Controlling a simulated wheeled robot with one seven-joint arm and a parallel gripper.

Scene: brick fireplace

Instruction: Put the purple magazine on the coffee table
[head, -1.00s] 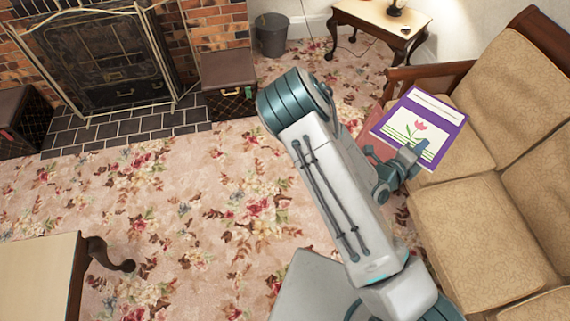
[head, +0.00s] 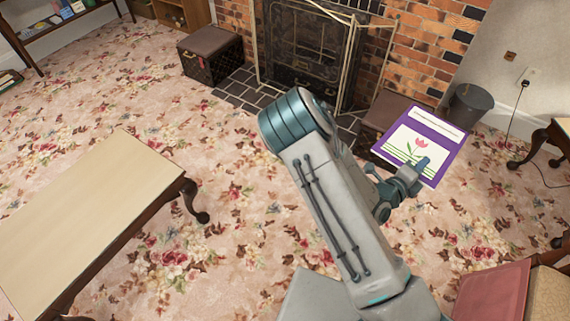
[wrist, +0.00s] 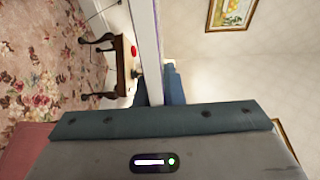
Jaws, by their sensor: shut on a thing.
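The purple magazine (head: 448,156), with a white panel and a pink tulip on its cover, is held up in the air at the right of the head view. My gripper (head: 421,168) is shut on its lower edge. In the wrist view the magazine (wrist: 146,45) shows edge-on as a thin pale strip rising from between the fingers. The coffee table (head: 92,205), with a pale top and dark curved legs, stands at the left of the head view. Its visible top is bare, and the gripper is well apart from it, to its right.
A fireplace (head: 308,50) with a metal screen is at the back, with a dark trunk (head: 210,56) beside it. A grey bin (head: 468,104) and a side table (head: 545,145) are at the right. A red cushion (head: 492,292) is at lower right. Patterned carpet lies open between.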

